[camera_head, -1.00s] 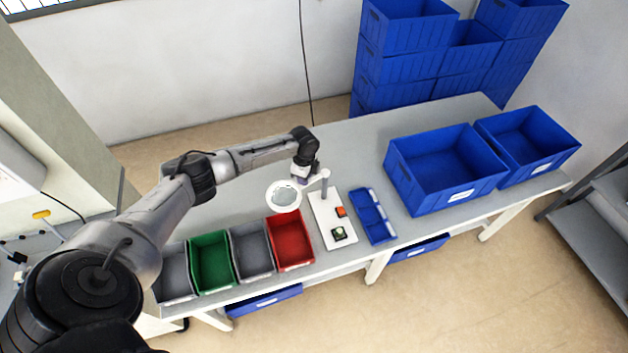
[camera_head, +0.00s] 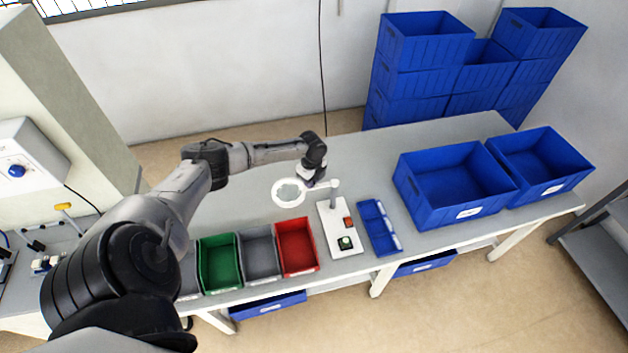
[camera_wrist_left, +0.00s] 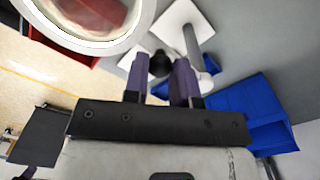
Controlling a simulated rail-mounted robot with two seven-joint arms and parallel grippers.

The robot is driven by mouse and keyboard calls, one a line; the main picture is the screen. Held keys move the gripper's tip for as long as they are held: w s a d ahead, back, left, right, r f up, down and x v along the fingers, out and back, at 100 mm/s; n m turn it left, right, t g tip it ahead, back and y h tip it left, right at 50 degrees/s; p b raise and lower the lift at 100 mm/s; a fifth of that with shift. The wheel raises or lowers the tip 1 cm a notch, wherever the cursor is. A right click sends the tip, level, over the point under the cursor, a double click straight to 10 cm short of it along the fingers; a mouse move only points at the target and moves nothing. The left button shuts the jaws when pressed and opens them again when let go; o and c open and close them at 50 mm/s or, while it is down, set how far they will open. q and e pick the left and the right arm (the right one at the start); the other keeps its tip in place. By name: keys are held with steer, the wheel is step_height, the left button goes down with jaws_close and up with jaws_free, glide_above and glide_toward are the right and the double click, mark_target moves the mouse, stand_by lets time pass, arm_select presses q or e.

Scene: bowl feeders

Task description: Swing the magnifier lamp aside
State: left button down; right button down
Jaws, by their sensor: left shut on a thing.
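The magnifier lamp has a white ring head (camera_head: 288,192) on a short arm, joined to an upright post on a white base plate (camera_head: 340,238). The head hangs left of the post, above the table behind the grey and red bins. My left gripper (camera_head: 318,184) is at the lamp's arm, between ring and post, and shut on the lamp. In the left wrist view, the purple fingers (camera_wrist_left: 173,80) are close together by a dark knob (camera_wrist_left: 160,63), with the ring (camera_wrist_left: 92,42) at upper left. The fingers partly hide the grip point. My right gripper is not in view.
Grey, green and red bins (camera_head: 298,247) line the table's front edge. A small blue tray (camera_head: 379,228) lies right of the lamp base. Two large blue crates (camera_head: 455,185) stand farther right. The back of the table (camera_head: 380,155) is clear.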

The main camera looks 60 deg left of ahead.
arm_select(q)
steer(key=c, duration=0.9)
jaws_free()
steer(key=shift+r, duration=0.1)
steer(key=shift+r, duration=6.8)
